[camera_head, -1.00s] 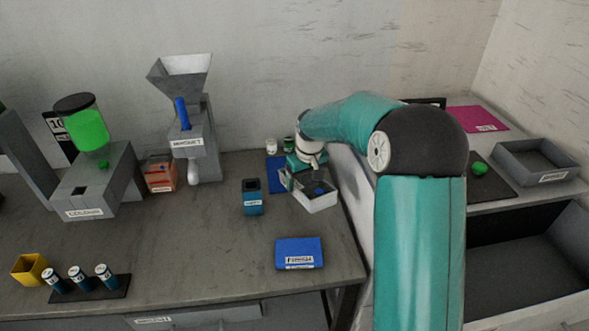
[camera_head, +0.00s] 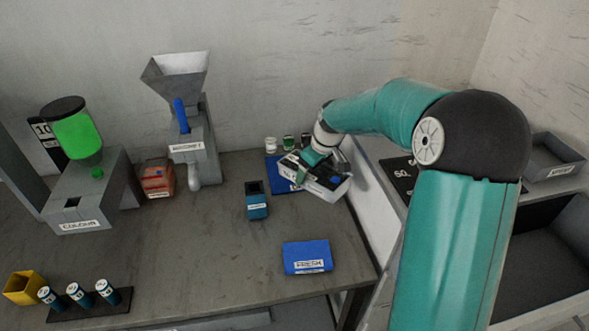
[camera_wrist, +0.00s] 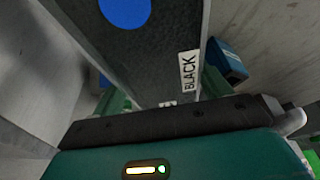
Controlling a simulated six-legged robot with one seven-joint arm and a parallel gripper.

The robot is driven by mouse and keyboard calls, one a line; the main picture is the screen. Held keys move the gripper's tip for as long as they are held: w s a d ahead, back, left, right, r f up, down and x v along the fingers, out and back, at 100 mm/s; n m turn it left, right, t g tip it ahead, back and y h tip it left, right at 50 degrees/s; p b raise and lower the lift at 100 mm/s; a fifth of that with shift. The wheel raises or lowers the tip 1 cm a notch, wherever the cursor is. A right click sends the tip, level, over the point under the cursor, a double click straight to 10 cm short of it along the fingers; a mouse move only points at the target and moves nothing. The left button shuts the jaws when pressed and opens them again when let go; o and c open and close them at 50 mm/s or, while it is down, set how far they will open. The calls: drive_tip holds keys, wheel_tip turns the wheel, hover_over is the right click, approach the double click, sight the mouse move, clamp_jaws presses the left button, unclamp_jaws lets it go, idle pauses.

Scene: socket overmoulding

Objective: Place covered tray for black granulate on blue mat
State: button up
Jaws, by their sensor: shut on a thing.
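The covered tray for black granulate (camera_head: 338,190) has pale sides, a dark top and a blue round spot on it. My gripper (camera_head: 312,161) is shut on the end of the tray and holds it tilted. In the wrist view the dark cover (camera_wrist: 150,60) fills the middle, with a blue disc (camera_wrist: 126,10) and a label reading BLACK. The blue mat (camera_head: 277,172) lies at the back right of the bench. The tray overlaps its right part in the head view. I cannot tell whether they touch.
Several small jars (camera_head: 271,145) stand behind the mat. A blue container (camera_head: 257,203) stands left of the tray, and a blue box labelled FRESH (camera_head: 307,257) lies in front. A grey hopper machine (camera_head: 190,150) stands at the left. The bench centre is clear.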

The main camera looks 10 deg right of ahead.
drive_tip(key=shift+s+d+r+n+y, duration=0.4)
drive_tip(key=shift+s+d+r+n, duration=0.1)
drive_tip(key=shift+d+r+n, duration=0.25)
drive_tip(key=w+f, duration=0.3)
drive_tip(key=w, duration=0.1)
drive_tip(key=w+f, duration=0.3)
drive_tip(key=w, duration=0.2)
drive_tip(key=w+f, duration=0.3)
drive_tip(key=w, duration=0.1)
drive_tip(key=shift+w+d+f, duration=0.1)
drive_tip(key=shift+w+f, duration=0.3)
drive_tip(key=shift+f, duration=0.1)
drive_tip(key=shift+w+f, duration=0.1)
drive_tip(key=shift+f, duration=1.45)
drive_tip(key=shift+f, duration=0.15)
drive_tip(key=o, duration=1.8)
drive_tip(key=shift+c, duration=0.2)
